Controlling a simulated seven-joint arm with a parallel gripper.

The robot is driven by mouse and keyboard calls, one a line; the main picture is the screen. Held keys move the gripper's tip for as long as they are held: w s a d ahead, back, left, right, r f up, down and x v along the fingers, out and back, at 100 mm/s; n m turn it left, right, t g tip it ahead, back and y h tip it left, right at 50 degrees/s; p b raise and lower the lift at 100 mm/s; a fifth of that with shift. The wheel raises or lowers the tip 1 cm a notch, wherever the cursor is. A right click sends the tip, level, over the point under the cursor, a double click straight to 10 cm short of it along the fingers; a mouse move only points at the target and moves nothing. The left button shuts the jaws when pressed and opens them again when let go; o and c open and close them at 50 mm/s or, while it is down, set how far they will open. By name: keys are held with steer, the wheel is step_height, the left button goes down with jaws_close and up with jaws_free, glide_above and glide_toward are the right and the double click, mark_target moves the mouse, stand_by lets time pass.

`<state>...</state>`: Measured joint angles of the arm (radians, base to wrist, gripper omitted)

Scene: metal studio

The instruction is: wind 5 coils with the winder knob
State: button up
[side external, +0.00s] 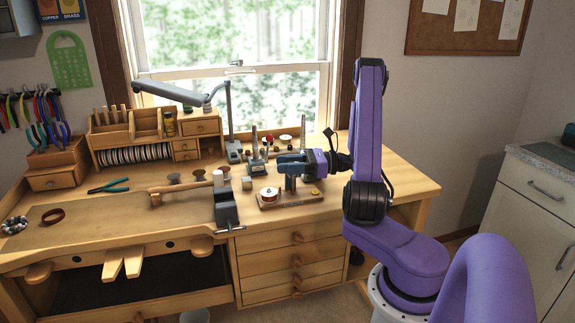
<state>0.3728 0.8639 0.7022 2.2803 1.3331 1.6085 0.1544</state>
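The winder seems to be the small wooden board (303,203) on the bench, right of the middle. A pale spool with a reddish centre (269,195) sits at its left end. A dark blue-grey post (291,183) rises near its middle, and a small yellow piece (316,191) lies at its right end. I cannot tell which part is the knob. My gripper (284,159) points left, just above the post. It is too small to tell whether its fingers touch the winder or are open or shut. It partly hides the area behind the post.
A dark vise (226,208) stands left of the board at the bench's front edge. A mallet (180,187), blue-handled pliers (108,187) and a wooden organizer (155,133) lie further left. A grey lamp (231,120) stands behind. The bench right of the board is clear.

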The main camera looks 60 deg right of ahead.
steer(key=shift+m+t+h, duration=0.4)
steer(key=shift+h, duration=0.1)
steer(key=m+h, duration=0.1)
steer(key=h, duration=0.1)
steer(key=m+t+h, duration=0.1)
steer(key=m+h, duration=0.1)
steer(key=shift+d+t, duration=0.2)
steer(key=shift+t, duration=0.1)
steer(key=m+h, duration=0.1)
steer(key=h, duration=0.1)
steer(key=m+h, duration=0.1)
steer(key=h, duration=0.1)
steer(key=m+h, duration=0.1)
steer(key=h, duration=0.1)
steer(key=shift+w+d+m+t, duration=0.1)
steer(key=shift+d+m+t, duration=0.2)
steer(key=shift+m, duration=0.1)
steer(key=shift+d+m+g+h, duration=0.2)
steer(key=shift+m+g+h, duration=0.55)
steer(key=shift+m+h, duration=1.05)
steer(key=shift+d+m+g+h, duration=0.15)
steer(key=shift+m+g+h, duration=0.75)
steer(key=shift+h, duration=1.6)
steer(key=shift+m+h, duration=0.3)
steer(key=o, duration=1)
steer(key=shift+d, duration=0.1)
steer(key=shift+c, duration=0.2)
steer(key=shift+s, duration=0.2)
steer(key=v, duration=0.7)
steer(key=shift+s, duration=0.2)
